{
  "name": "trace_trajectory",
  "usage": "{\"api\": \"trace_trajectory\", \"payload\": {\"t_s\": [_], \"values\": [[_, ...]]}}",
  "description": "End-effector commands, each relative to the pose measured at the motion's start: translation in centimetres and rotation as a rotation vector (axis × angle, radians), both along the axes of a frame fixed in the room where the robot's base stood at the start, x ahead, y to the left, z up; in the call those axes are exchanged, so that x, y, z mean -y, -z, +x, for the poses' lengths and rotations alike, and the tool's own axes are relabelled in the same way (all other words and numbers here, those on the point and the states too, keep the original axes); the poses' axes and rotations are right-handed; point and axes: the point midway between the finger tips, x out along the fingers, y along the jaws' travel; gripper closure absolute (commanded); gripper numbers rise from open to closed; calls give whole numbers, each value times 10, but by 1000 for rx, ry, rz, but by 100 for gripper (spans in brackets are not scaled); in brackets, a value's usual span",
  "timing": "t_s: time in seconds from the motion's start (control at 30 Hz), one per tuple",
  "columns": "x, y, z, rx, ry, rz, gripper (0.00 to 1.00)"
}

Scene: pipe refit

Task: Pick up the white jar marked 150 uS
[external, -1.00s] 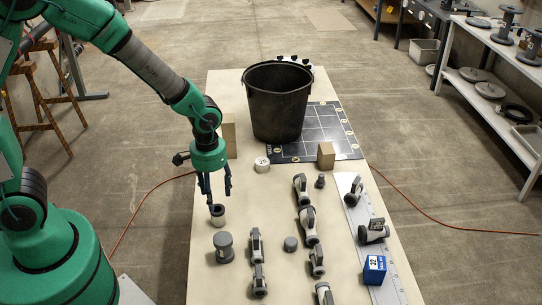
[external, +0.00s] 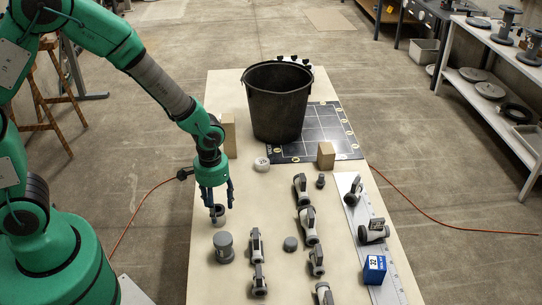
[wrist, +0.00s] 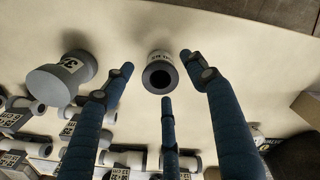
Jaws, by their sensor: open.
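A small white jar with a dark round top (external: 219,221) stands near the left edge of the table. In the wrist view the white jar (wrist: 160,57) shows its dark opening and a small label, too small to read surely. My gripper (external: 221,207) points down, its fingertips around the jar's top in the external view and partly hiding it. In the wrist view my gripper (wrist: 158,72) is open, its three blue fingers spread around the jar. I see no finger clearly touching it.
A grey capped cylinder (external: 223,247) stands close in front of the jar. Several grey valves (external: 307,225) lie to the right. A white round piece (external: 262,164), a wooden block (external: 229,135) and a black bucket (external: 276,105) stand farther back.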

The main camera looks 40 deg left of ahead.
Motion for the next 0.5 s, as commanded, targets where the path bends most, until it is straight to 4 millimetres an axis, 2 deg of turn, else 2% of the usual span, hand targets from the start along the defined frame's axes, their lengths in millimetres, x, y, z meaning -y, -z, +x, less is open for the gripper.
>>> {"api": "trace_trajectory", "payload": {"t_s": [0.03, 0.2, 0.5], "values": [[0, 10, 0, -2, 0, 1, 43], [0, 26, 1, -1, 0, 1, 43], [0, 29, 1, 1, 0, 0, 43]]}}
